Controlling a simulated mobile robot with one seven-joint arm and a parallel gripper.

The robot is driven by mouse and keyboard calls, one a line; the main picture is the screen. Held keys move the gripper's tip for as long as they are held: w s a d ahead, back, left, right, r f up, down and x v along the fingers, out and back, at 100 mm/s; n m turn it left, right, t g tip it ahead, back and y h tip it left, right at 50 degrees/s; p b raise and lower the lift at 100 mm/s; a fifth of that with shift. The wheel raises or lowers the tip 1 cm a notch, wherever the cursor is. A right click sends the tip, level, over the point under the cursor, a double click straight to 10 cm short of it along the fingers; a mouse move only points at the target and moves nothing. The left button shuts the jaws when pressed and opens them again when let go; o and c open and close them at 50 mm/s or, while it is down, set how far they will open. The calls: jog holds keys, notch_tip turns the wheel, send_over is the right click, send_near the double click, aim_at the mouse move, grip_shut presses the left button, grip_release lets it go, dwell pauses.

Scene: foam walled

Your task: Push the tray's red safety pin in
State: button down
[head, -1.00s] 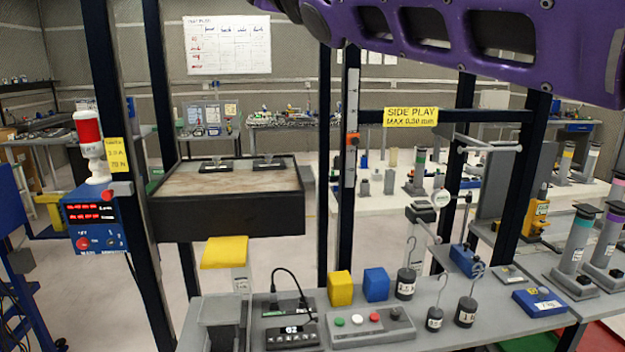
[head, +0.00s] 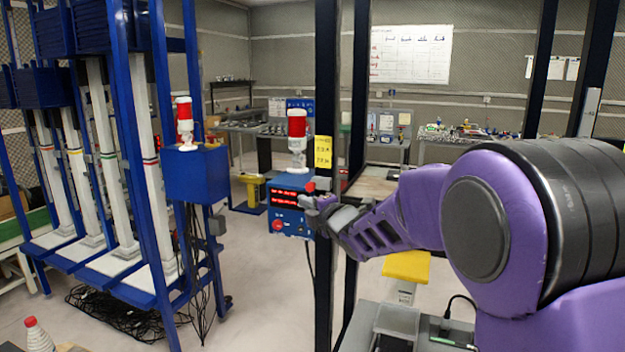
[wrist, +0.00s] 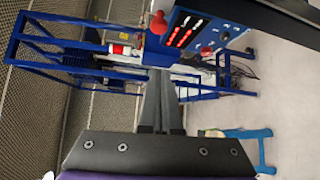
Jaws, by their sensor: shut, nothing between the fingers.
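My gripper (head: 308,201) is shut and empty, close to the pin in the head view; the exact gap cannot be told there. In the wrist view the closed fingers (wrist: 160,75) point up toward the pin. The tray (head: 373,187) is mostly hidden behind the post and my purple arm.
The blue display box (head: 288,207) carries a red-and-white lamp (head: 297,140) and sits close beside my gripper. The dark post (head: 327,90) stands right there. A blue rack (head: 115,150) stands at left, with open floor between. A yellow pad (head: 407,266) is below my arm.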

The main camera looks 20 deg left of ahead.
jog(key=r+p+x, duration=0.1)
jog(key=p+x, duration=0.1)
jog(key=x, duration=0.8)
jog(key=d, duration=0.4)
jog(key=shift+r, duration=0.2)
jog(key=shift+s+d+b, duration=0.1)
jog(key=shift+d+b, duration=0.3)
jog(key=shift+d, duration=1.7)
